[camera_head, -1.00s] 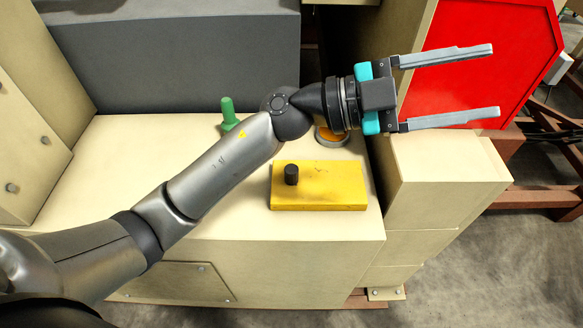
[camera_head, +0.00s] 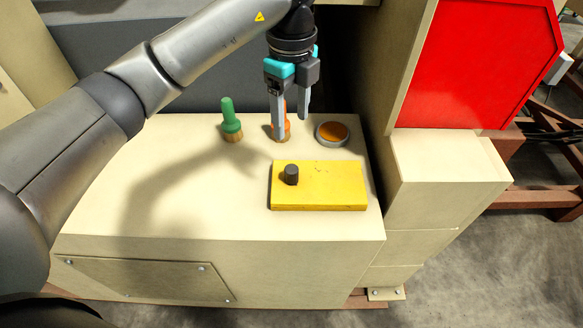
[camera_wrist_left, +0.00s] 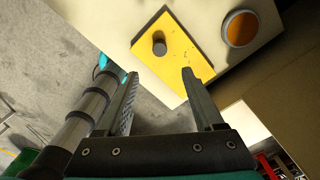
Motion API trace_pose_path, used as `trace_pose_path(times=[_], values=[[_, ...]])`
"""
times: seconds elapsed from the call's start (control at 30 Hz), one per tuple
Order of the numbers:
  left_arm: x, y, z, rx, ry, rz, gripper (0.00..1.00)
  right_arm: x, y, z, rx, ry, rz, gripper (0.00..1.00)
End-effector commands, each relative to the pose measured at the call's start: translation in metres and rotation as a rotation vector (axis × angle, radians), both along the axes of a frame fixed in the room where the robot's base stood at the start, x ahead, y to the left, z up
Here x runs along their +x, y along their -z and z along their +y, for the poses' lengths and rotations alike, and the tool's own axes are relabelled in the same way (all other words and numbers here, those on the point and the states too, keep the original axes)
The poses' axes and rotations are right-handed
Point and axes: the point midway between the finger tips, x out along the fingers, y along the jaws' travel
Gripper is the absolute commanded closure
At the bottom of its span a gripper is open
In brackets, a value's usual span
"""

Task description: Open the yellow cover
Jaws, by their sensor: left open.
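The yellow cover (camera_head: 330,188) is a flat plate lying closed on the cream console top near its front right edge. A black knob (camera_head: 291,175) stands up from its left part. My left gripper (camera_head: 292,128) points down behind the cover, open and empty. Its fingers are apart from the knob. In the left wrist view, the cover (camera_wrist_left: 182,62) and knob (camera_wrist_left: 159,46) show beyond the open fingertips (camera_wrist_left: 160,73). My right gripper is not in view.
A green-handled lever (camera_head: 230,118) stands left of my gripper. An orange-handled one (camera_head: 287,126) is partly hidden behind the fingers. A round orange button (camera_head: 332,132) sits right of them. A cream block (camera_head: 445,165) and red panel (camera_head: 480,65) stand at the right. The console's left top is clear.

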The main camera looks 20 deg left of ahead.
Motion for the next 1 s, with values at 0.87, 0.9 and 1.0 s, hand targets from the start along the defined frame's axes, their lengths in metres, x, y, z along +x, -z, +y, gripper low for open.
trace_pose_path(times=[0.87, 0.9, 1.0], values=[[-0.001, 0.146, 0.000, 0.000, 0.003, 0.004, 0.31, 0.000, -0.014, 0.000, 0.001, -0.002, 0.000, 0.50], [-0.001, 0.149, -0.001, -0.002, 0.003, 0.004, 0.31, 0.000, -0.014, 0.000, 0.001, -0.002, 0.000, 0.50], [-0.001, 0.151, -0.001, -0.002, 0.004, 0.003, 0.31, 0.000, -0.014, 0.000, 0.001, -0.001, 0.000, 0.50]])
